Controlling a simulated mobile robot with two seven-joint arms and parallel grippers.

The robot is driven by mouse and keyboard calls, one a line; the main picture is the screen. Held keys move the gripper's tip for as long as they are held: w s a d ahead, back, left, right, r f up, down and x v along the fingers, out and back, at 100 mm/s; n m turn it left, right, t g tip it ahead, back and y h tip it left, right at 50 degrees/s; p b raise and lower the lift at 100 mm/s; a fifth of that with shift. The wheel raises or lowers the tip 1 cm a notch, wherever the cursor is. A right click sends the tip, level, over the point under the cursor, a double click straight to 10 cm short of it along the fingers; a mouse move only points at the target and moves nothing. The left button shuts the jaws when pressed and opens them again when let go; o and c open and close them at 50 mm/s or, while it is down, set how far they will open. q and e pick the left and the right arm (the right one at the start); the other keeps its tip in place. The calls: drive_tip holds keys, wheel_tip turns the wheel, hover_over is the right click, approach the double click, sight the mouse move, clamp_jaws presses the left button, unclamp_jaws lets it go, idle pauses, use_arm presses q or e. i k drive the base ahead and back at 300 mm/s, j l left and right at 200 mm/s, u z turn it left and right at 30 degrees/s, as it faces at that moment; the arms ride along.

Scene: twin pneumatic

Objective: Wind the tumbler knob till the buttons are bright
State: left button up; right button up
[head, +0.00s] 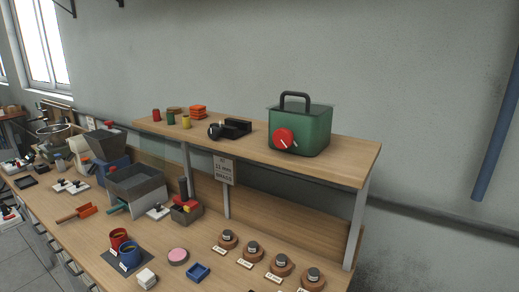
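The tumbler (312,132) looks like a green box with a black carrying handle on top, standing on the right part of the raised wooden shelf. Its red round knob (283,140) with a pale pointer mark is on the front, facing me. No buttons can be clearly told apart from the other small parts at this size. Neither of my grippers shows in the head view.
The shelf (345,168) stands on posts above a long workbench (88,232). Black devices (236,128) and small coloured pots sit left of the tumbler. A sign (224,170) hangs below. Labelled round weights (281,265), trays and cups crowd the bench.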

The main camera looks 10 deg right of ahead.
sight(283, 138)
drive_tip(key=k+j, duration=0.1)
drive_tip(key=j, duration=0.3)
drive_tip(key=k+j+u, duration=0.1)
drive_tip(key=j, duration=0.3)
drive_tip(key=k+j, duration=0.1)
drive_tip(key=j, duration=0.35)
drive_tip(key=k+u, duration=0.05)
